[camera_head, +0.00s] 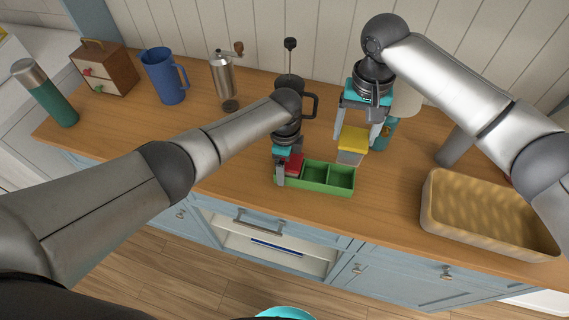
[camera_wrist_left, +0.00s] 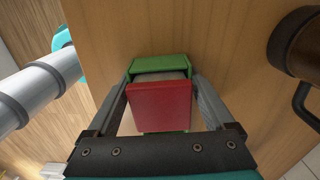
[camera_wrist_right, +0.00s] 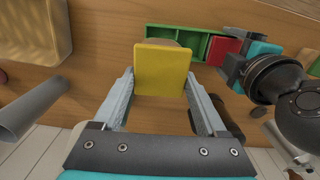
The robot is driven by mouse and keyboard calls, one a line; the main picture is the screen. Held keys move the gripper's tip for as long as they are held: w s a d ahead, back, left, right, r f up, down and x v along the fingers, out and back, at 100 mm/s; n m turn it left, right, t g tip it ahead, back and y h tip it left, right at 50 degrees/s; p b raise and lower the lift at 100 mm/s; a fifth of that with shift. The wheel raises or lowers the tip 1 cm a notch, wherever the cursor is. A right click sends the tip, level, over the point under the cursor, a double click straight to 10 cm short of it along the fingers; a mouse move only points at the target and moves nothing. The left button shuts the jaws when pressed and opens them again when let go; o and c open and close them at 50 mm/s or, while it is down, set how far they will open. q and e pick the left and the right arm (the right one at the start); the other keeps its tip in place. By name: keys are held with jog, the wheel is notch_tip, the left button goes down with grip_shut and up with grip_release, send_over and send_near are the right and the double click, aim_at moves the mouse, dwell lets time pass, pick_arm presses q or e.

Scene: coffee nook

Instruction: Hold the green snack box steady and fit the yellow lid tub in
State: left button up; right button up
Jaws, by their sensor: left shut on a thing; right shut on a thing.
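The green snack box (camera_head: 318,188) sits on the wooden counter near its front edge. A red lid tub (camera_head: 295,164) stands in its left compartment; the other two compartments look empty. My left gripper (camera_head: 287,172) is shut on the box's left end, a finger on either side; the red lid (camera_wrist_left: 160,106) hides part of the grip in the left wrist view. My right gripper (camera_head: 360,137) is shut on the yellow lid tub (camera_head: 354,141), whose pale body shows below the lid. It holds the tub above the counter, behind and right of the box, apart from it. The lid also shows in the right wrist view (camera_wrist_right: 161,70).
A woven basket (camera_head: 487,215) stands at the right and a grey cylinder (camera_head: 453,147) behind it. A teal item (camera_head: 384,136) is behind my right gripper. Counter between box and basket is clear.

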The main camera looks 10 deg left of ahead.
send_over(339, 180)
jog(key=shift+f, duration=3.55)
jog(key=shift+f, duration=0.5)
jog(key=shift+f, duration=0.75)
jog(key=shift+f, duration=0.2)
jog(key=shift+f, duration=0.3)
jog(key=shift+f, duration=1)
jog(key=o, duration=1.3)
jog(key=shift+o, duration=0.2)
notch_tip(339, 180, up, 12)
jog(key=shift+r, duration=0.1)
